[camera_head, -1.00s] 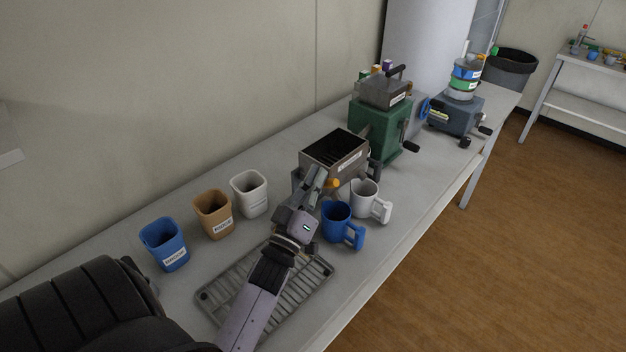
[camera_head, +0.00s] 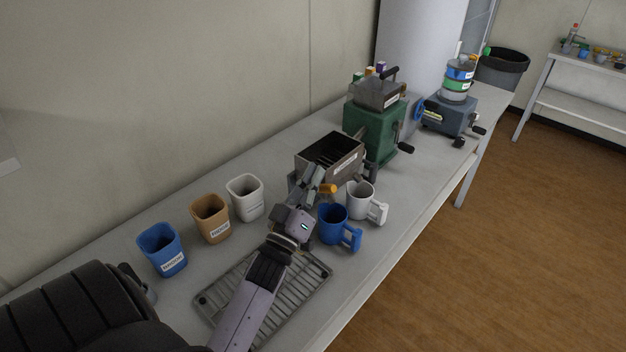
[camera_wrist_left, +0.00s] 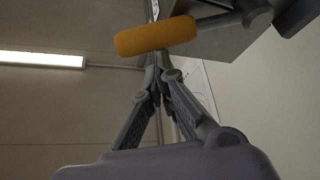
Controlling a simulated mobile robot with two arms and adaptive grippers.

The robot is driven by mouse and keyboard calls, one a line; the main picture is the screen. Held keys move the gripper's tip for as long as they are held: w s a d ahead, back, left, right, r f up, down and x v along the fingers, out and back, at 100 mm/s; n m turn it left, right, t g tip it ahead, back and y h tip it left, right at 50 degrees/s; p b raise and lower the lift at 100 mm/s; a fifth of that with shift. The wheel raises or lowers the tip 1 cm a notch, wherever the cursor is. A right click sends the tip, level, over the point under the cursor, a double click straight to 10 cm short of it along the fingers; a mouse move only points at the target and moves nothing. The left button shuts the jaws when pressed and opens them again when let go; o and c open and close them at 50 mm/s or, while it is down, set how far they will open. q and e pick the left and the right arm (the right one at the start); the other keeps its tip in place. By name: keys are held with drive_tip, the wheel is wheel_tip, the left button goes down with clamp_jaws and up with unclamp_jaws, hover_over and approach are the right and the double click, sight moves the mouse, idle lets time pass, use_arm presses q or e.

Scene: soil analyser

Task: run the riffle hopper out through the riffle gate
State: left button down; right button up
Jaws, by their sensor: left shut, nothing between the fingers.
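The riffle hopper (camera_head: 345,167) is a metal box with an open top and dark slats inside. It stands mid-bench, with an orange handle (camera_head: 328,188) on its near side, also in the left wrist view (camera_wrist_left: 155,37). I take this to be the gate handle. My left gripper (camera_head: 319,172) is shut and empty, its fingertips up against the hopper's near side beside the handle. In the left wrist view the closed fingers (camera_wrist_left: 154,66) meet just below the orange handle; I cannot tell whether they touch it. The gate is hidden. My right gripper is out of view.
A blue mug (camera_head: 332,225) and a white mug (camera_head: 360,199) stand close right of the gripper. Blue (camera_head: 162,249), orange (camera_head: 209,218) and white (camera_head: 245,198) cups stand left. A wire rack (camera_head: 215,299) lies under my arm. A green machine (camera_head: 374,130) stands behind the hopper.

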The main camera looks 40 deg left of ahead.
use_arm(q)
drive_tip(key=s+f+b, duration=0.2)
drive_tip(key=s, duration=0.6)
drive_tip(key=shift+s+b, duration=0.35)
drive_tip(key=shift+b, duration=0.05)
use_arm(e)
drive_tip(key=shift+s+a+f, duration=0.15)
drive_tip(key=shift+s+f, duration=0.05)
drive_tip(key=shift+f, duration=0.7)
use_arm(q)
drive_tip(key=shift+d, duration=0.15)
